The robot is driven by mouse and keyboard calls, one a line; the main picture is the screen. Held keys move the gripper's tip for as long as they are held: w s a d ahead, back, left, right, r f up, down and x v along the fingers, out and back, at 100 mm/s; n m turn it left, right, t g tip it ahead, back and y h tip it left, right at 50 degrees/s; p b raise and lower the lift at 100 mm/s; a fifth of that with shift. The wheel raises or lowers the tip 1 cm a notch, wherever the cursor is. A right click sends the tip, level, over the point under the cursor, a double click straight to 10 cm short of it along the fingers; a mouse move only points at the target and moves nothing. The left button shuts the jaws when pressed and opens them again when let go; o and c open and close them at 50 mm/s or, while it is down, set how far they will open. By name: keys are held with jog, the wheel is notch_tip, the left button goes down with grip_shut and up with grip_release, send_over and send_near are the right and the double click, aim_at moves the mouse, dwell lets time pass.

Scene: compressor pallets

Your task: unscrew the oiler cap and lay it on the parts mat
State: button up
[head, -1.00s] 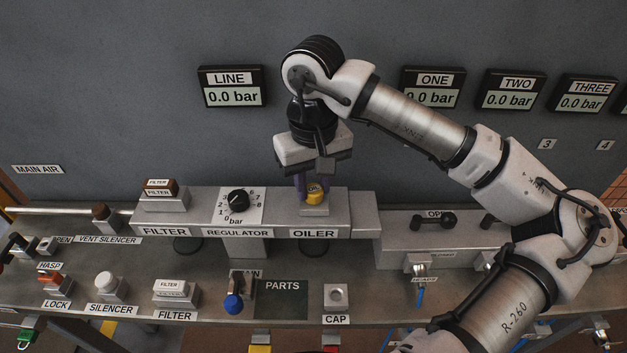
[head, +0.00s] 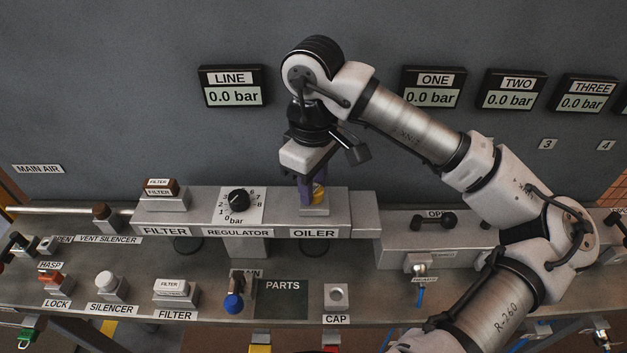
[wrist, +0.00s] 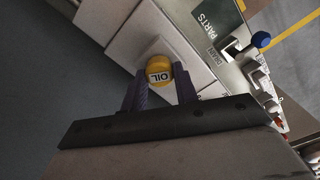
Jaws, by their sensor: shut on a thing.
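The yellow oiler cap (head: 319,193) sits on top of the block marked OILER (head: 334,208), partly hidden behind a finger in the head view. In the wrist view the cap (wrist: 159,70) shows the word OIL and lies between the tips of two purple fingers. My gripper (head: 313,197) points down from above and is shut on the cap. The parts mat (head: 281,305), dark and marked PARTS, lies bare on the bench below and left of the oiler. A corner of the mat (wrist: 222,12) also shows in the wrist view.
A grey block with a round socket, labelled CAP (head: 336,297), stands right of the mat. A blue-handled valve (head: 234,302) stands at its left. The regulator knob (head: 238,200) is left of the oiler. The LINE gauge (head: 232,87) reads 0.0 bar.

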jog(key=o, duration=1.2)
jog(key=shift+f, duration=0.1)
jog(key=shift+c, duration=0.2)
jog(key=m, duration=0.3)
jog(key=shift+m, duration=0.3)
jog(key=m, duration=0.3)
jog(key=shift+m, duration=0.3)
